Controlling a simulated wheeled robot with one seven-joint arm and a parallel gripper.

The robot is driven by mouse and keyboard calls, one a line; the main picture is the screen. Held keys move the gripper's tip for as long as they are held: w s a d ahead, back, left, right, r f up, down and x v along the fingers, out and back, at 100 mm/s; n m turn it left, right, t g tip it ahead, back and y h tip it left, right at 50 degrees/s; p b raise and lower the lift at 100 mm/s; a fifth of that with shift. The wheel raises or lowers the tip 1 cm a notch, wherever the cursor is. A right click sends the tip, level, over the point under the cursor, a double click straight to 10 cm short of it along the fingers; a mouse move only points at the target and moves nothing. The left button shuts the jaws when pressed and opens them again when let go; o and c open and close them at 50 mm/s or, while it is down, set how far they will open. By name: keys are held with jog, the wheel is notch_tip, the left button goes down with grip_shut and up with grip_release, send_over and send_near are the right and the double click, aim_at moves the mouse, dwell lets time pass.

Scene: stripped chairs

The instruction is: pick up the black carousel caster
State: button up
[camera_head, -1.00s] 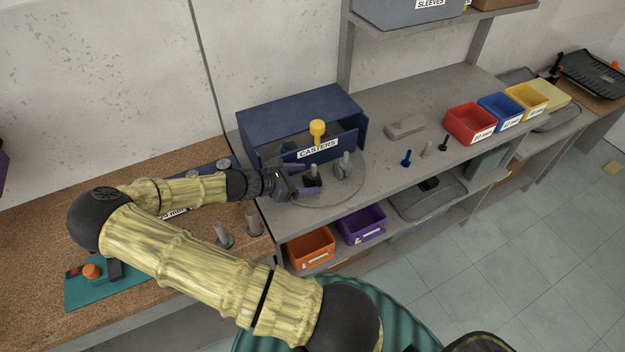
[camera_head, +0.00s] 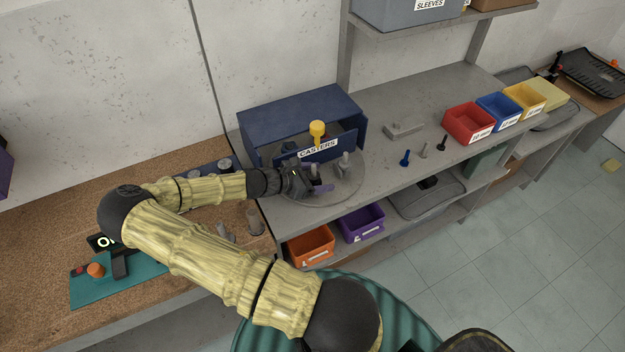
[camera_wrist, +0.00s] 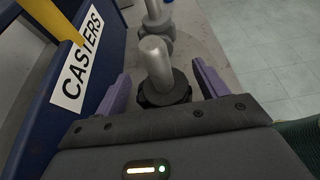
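The black carousel caster (camera_wrist: 165,92) has a grey upright stem and a dark round base. In the wrist view it stands between the two purple fingers of my gripper (camera_wrist: 162,88), with a gap on each side. In the head view the caster's stem (camera_head: 315,170) rises from the round grey carousel (camera_head: 335,192), and my gripper (camera_head: 313,177) reaches around it from the left, partly hiding its base. My gripper is open and holds nothing.
Another grey-stemmed caster (camera_head: 345,162) stands just right on the carousel.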

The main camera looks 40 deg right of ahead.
aim_at(318, 173)
jog(key=c, duration=0.9)
jog(key=shift+c, duration=0.2)
notch_tip(318, 173, up, 18)
jog(key=b, duration=0.2)
